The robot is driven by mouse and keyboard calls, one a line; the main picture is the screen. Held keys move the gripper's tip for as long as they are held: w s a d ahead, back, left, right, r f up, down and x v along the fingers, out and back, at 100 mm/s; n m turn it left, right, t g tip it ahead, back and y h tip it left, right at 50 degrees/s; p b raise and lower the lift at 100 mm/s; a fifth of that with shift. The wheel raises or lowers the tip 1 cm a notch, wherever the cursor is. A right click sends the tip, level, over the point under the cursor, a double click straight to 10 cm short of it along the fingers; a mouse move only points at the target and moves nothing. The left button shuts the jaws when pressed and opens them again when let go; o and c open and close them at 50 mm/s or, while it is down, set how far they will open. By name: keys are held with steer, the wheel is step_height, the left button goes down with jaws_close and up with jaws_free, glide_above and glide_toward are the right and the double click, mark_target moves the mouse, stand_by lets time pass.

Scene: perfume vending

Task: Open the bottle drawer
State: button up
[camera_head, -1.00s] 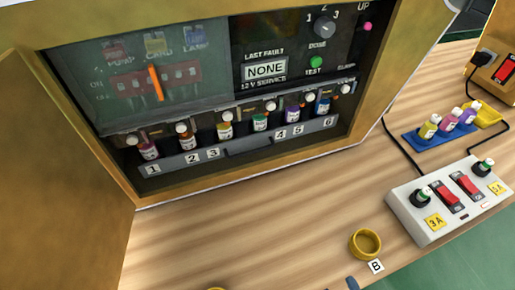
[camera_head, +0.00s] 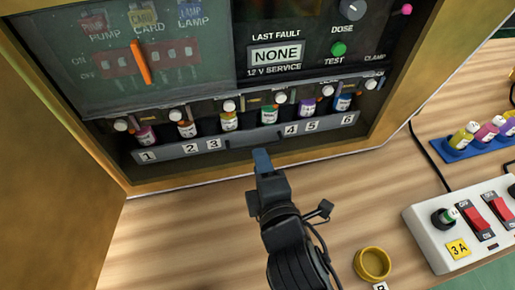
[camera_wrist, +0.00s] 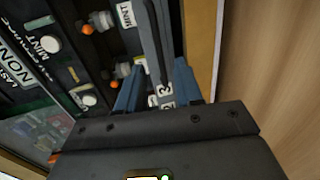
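The bottle drawer (camera_head: 180,150) is a long grey strip with number labels along the bottom of the cabinet opening. Several small coloured bottles (camera_head: 229,120) stand in a row behind its front. The drawer front sits within the cabinet's frame. My gripper (camera_head: 262,158) is in front of the drawer's middle, fingers pointing at it. In the wrist view, the blue fingers of my gripper (camera_wrist: 158,88) are apart, with the grey drawer front (camera_wrist: 153,45) showing between and beyond them. I cannot tell whether they touch it.
An open cabinet door (camera_head: 50,150) stands on the left. A yellow ring (camera_head: 372,263) and a white switch box (camera_head: 465,225) are on the wooden counter at right. A blue tray (camera_head: 465,150) of bottles is behind the box. The counter left of my arm is clear.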

steer(key=shift+x, duration=2.4)
jaws_close()
